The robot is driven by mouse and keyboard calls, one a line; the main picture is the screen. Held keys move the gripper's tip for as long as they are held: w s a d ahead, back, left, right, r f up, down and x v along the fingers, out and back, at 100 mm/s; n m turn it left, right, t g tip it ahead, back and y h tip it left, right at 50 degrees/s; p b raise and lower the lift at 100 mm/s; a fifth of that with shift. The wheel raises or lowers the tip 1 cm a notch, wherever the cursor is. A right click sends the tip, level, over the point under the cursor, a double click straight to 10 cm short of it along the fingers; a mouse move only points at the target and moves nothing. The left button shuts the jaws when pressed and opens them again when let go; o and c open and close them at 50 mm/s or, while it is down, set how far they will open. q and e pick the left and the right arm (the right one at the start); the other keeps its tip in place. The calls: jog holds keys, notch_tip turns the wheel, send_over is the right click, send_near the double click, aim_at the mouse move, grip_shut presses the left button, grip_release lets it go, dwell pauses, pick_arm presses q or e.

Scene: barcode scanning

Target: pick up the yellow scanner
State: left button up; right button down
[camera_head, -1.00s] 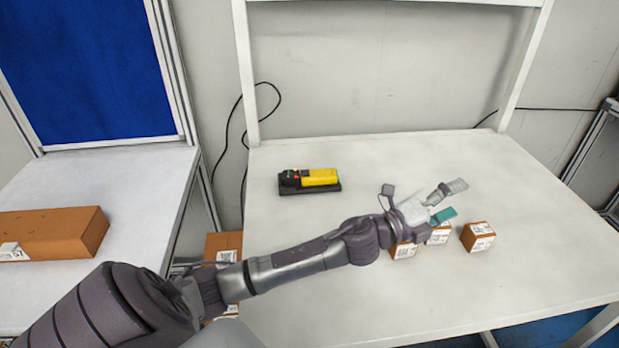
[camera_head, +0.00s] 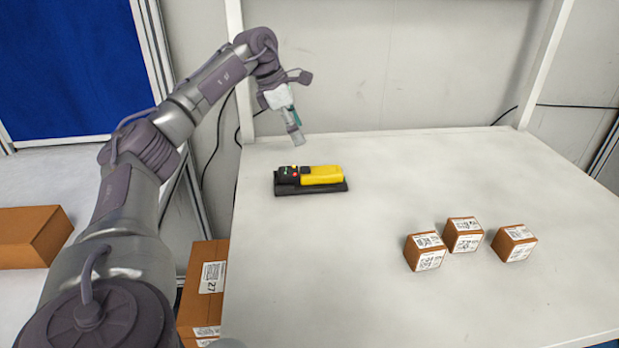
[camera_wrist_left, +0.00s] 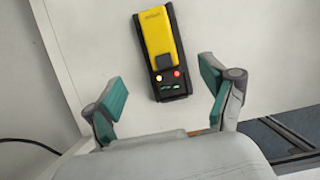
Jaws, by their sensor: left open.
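The yellow scanner (camera_head: 322,175) lies on its black base (camera_head: 312,190) near the back left of the white table. In the left wrist view the scanner (camera_wrist_left: 160,40) is upper middle, on its black base, with a red and a yellow light at the near end. My left gripper (camera_head: 294,132) is raised above and behind the scanner, fingers pointing down. In the left wrist view its two teal-padded fingers (camera_wrist_left: 164,98) are spread wide with nothing between them, and the scanner is beyond the fingertips, not touched. My right gripper is not in view.
Three small brown boxes with labels (camera_head: 462,235) sit on the right part of the white table (camera_head: 330,290). A stack of brown boxes (camera_head: 205,285) stands left of the table. Another brown box (camera_head: 30,237) is on the side table. The table's front middle is clear.

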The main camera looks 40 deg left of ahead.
pick_arm(q)
send_over(318, 170)
jog(key=s+a, duration=0.1)
jog(key=s, duration=0.1)
notch_tip(318, 170, down, 7)
jog(key=shift+w+a+f, duration=0.1)
jog(key=shift+a, duration=0.05)
jog(key=p+x, duration=0.1)
jog(key=x, duration=0.4)
jog(key=shift+w, duration=0.1)
jog(key=c, duration=1.4)
jog(key=shift+c, duration=0.2)
